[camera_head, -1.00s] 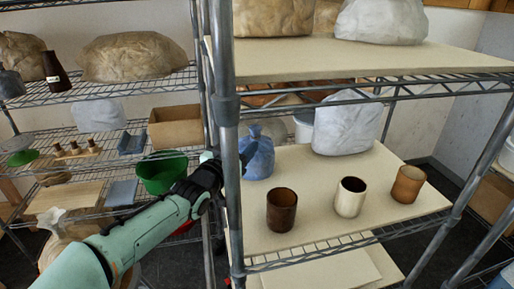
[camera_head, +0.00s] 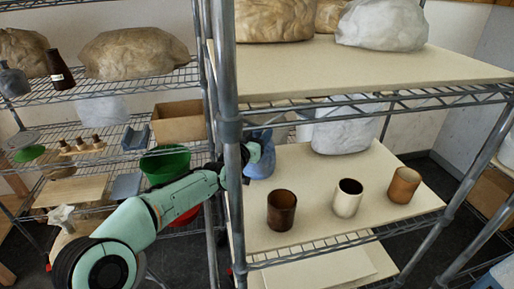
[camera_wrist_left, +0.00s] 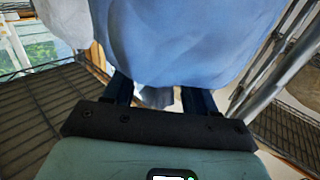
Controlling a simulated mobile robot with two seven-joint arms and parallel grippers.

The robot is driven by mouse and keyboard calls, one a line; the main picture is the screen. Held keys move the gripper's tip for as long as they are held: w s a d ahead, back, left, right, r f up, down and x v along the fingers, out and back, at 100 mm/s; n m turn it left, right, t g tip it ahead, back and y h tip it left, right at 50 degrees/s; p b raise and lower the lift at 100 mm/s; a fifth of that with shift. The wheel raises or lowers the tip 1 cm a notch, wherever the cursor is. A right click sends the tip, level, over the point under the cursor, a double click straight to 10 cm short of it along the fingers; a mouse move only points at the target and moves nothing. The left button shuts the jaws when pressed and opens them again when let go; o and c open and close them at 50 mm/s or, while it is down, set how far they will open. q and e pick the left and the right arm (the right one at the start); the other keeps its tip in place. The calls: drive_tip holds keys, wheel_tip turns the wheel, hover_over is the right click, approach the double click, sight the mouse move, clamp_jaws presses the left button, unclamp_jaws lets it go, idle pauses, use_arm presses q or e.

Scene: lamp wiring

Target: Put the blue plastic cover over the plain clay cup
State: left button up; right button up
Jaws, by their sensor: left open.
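The blue plastic cover (camera_head: 263,168) stands bunched on the pale middle shelf board, just behind the front-left post. It fills the upper part of the left wrist view (camera_wrist_left: 185,40). My left gripper (camera_wrist_left: 158,92) is open, with its fingers reaching under or against the blue plastic; I cannot tell whether they touch it. In the head view the wrist is at the cover's upper part and hides some of it. The plain clay cup (camera_head: 404,185), orange-tan, stands upright and uncovered at the right of the board. My right gripper is not in view.
A white cup (camera_head: 347,199) and a dark brown cup (camera_head: 281,211) stand left of the clay cup. A white wrapped bundle (camera_head: 340,130) sits behind them. The metal post (camera_head: 230,130) is close beside my left arm.

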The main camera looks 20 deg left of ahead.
use_arm(q)
clamp_jaws()
